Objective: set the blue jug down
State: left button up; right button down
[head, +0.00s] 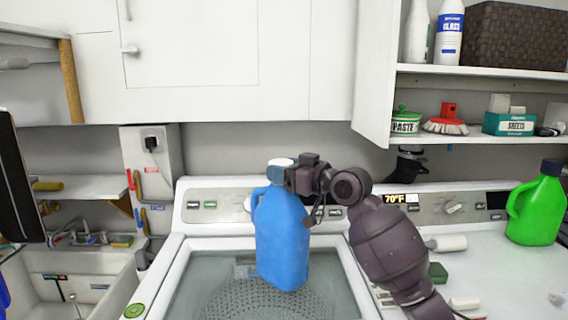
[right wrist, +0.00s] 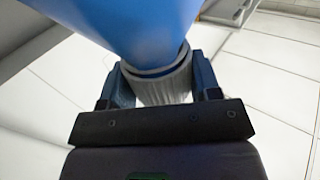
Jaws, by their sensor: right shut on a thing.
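The blue jug (head: 283,240) with a white cap hangs upright in front of the washer's control panel, above the glass lid in the head view. My right gripper (head: 287,176) is shut on the jug at its cap and neck. In the right wrist view the two fingers stand on either side of the grey-white cap (right wrist: 165,85), with the blue jug body (right wrist: 130,30) beyond it. The jug's base appears over the washer lid (head: 205,290); I cannot tell whether it touches. My left gripper is not in view.
A green jug (head: 538,208) stands on the white surface at the right, with small white and green items (head: 438,272) nearer. An open shelf (head: 480,70) with bottles and a basket is above. A sink (head: 75,270) is at the left.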

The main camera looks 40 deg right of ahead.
jog(key=shift+f, duration=1.15)
jog(key=c, duration=0.8)
grip_release()
jog(key=shift+f, duration=0.3)
jog(key=o, duration=0.5)
jog(key=shift+s+r, duration=0.1)
jog(key=shift+s, duration=0.05)
jog(key=b+v, duration=0.1)
jog(key=v, duration=1.1)
